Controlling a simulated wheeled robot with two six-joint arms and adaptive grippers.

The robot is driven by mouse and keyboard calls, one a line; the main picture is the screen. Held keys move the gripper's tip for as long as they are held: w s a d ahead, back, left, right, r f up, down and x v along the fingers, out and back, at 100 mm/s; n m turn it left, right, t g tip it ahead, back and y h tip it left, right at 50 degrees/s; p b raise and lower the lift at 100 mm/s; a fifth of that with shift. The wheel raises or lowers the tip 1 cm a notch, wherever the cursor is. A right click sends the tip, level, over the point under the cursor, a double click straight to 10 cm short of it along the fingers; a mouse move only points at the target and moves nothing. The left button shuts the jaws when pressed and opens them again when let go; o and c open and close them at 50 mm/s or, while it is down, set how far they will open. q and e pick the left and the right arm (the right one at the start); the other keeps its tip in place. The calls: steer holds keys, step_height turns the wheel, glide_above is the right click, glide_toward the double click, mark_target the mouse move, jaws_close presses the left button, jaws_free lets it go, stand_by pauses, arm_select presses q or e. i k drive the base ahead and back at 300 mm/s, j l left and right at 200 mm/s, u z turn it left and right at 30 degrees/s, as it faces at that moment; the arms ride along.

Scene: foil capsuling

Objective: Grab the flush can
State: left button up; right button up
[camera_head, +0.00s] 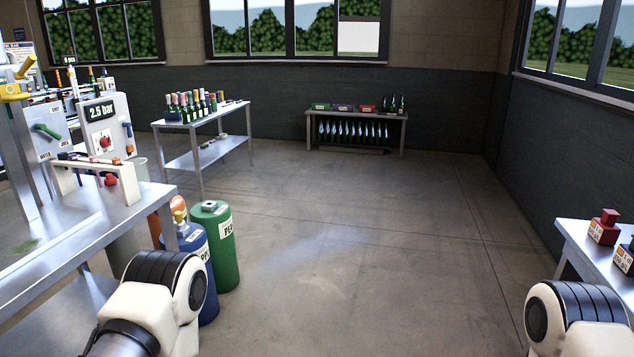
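I cannot make out anything labelled as the flush can. A green cylinder (222,262) with a white label stands on the floor at the right end of the left metal table. A blue cylinder (196,250) with a brass-coloured top stands in front of it, and an orange one (156,222) is partly hidden behind the table and the blue one. Their labels are only partly readable. My white arm links show at the bottom left and bottom right, but neither gripper is in view.
The left metal table (95,233) carries a white rack (98,166) and a panel reading 2.5 bar (104,122). Bottles stand on a trolley (205,154) and a back shelf (357,116). A right table (578,240) holds red and blue items. The middle floor is clear.

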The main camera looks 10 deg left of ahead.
mark_target(141, 165)
steer(key=i+u, duration=0.1)
steer(key=i, duration=0.75)
steer(key=i+l, duration=0.15)
steer(key=i, duration=0.7)
steer(key=i+l+u, duration=0.15)
steer(key=i, duration=0.7)
steer(key=i+l+u, duration=0.15)
steer(key=i+u, duration=0.3)
steer(key=i+l+u, duration=0.25)
steer(key=u, duration=0.25)
steer(key=i+l+u, duration=0.65)
steer(key=l+u, duration=0.3)
